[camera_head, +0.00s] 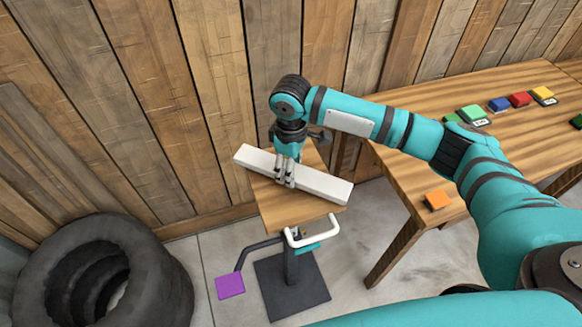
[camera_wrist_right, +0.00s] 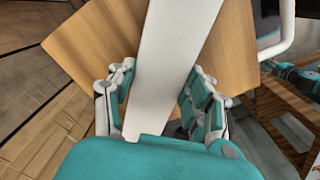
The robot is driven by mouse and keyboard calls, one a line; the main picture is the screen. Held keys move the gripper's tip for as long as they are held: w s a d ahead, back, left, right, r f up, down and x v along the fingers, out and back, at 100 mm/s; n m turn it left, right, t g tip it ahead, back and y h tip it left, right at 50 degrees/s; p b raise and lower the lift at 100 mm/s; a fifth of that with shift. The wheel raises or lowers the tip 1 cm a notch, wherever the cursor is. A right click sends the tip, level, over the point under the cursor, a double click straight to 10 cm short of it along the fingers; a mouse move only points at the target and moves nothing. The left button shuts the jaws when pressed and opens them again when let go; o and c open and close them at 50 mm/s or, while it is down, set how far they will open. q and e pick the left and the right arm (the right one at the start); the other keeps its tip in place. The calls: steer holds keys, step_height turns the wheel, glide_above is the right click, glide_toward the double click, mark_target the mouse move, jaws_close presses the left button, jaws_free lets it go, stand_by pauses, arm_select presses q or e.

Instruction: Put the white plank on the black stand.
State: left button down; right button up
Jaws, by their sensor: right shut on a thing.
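The white plank (camera_head: 325,187) is long and lies slantwise across the square wooden top (camera_head: 285,212) of the black stand (camera_head: 292,292). Both ends of the plank reach to or past the top's edges. I cannot tell whether it rests on the top or hangs just above it. My right gripper (camera_head: 286,180) points down and is shut on the plank near its middle. In the right wrist view the plank (camera_wrist_right: 172,70) runs between the fingers of my right gripper (camera_wrist_right: 158,100), with the wooden top (camera_wrist_right: 110,50) beneath. My left gripper is not in view.
A white handle (camera_head: 325,228) and a purple pad (camera_head: 230,287) stick out from the stand. Black tyres (camera_head: 165,285) stand at left. A wooden table (camera_head: 420,100) at right carries coloured blocks, including an orange one (camera_head: 437,200). A plank wall (camera_head: 150,90) is close behind.

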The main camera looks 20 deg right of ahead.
steer(key=shift+f, duration=0.65)
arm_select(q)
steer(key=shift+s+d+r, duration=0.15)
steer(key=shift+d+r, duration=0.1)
arm_select(e)
steer(key=o, duration=1.3)
steer(key=shift+f, duration=0.15)
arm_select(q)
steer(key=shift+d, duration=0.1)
arm_select(e)
steer(key=shift+r, duration=0.55)
arm_select(q)
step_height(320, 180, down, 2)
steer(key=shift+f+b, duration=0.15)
steer(key=shift+b, duration=0.95)
arm_select(e)
step_height(320, 180, up, 11)
steer(key=shift+r, duration=0.15)
